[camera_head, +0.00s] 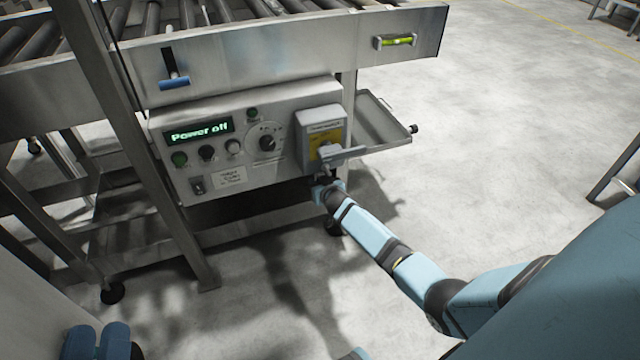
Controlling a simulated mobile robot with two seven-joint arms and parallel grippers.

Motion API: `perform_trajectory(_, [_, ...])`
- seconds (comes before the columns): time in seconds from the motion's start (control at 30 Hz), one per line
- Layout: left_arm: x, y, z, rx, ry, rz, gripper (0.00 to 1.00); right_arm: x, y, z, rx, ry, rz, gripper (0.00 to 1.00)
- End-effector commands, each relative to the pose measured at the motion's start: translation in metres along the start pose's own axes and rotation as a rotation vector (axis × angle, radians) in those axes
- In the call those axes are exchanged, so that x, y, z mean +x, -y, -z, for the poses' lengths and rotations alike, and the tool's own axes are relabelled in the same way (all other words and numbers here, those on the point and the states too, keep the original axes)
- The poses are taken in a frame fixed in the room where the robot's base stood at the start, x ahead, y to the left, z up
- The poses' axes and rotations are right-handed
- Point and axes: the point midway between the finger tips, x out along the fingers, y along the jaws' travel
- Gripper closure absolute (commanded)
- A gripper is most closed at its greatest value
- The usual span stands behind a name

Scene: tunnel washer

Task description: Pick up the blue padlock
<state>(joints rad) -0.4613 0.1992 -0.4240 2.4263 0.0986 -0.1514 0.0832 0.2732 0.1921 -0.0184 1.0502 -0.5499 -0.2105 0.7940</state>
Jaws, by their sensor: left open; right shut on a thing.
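I cannot make out a blue padlock anywhere in the head view. My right gripper (328,152) is up against the front of a small grey switch box (321,119) with a yellow label. It is shut on what looks like the switch handle on that box; the gripper hides most of the handle. My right arm reaches there from the lower right. Only a blue part of my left arm shows at the bottom left, and the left gripper is not in view.
The control panel (216,170) reads "Power off" and has several knobs and buttons. An open metal tray (375,120) sticks out right of the switch box. A blue-handled lever (174,83) and a yellow-green level (396,41) are on the conveyor side.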

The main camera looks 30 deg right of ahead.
Motion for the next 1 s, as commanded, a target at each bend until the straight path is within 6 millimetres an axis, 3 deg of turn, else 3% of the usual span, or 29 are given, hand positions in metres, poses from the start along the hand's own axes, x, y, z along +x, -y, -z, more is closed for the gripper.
perform_trajectory(0.23, [0.001,0.006,-0.001,0.019,0.055,0.025,0.57,-0.008,0.000,0.020,0.000,-0.001,0.000,0.79])
perform_trajectory(0.37, [-0.006,0.013,-0.021,0.021,0.130,0.053,0.57,-0.027,0.001,0.006,0.001,0.002,0.001,0.79])
perform_trajectory(0.8, [-0.027,0.037,-0.061,0.053,0.371,0.144,0.57,-0.128,0.000,-0.035,0.002,0.002,0.000,0.79])
perform_trajectory(1.0, [-0.035,0.043,-0.072,0.062,0.435,0.164,0.57,-0.159,0.000,-0.049,0.001,0.001,0.000,0.79])
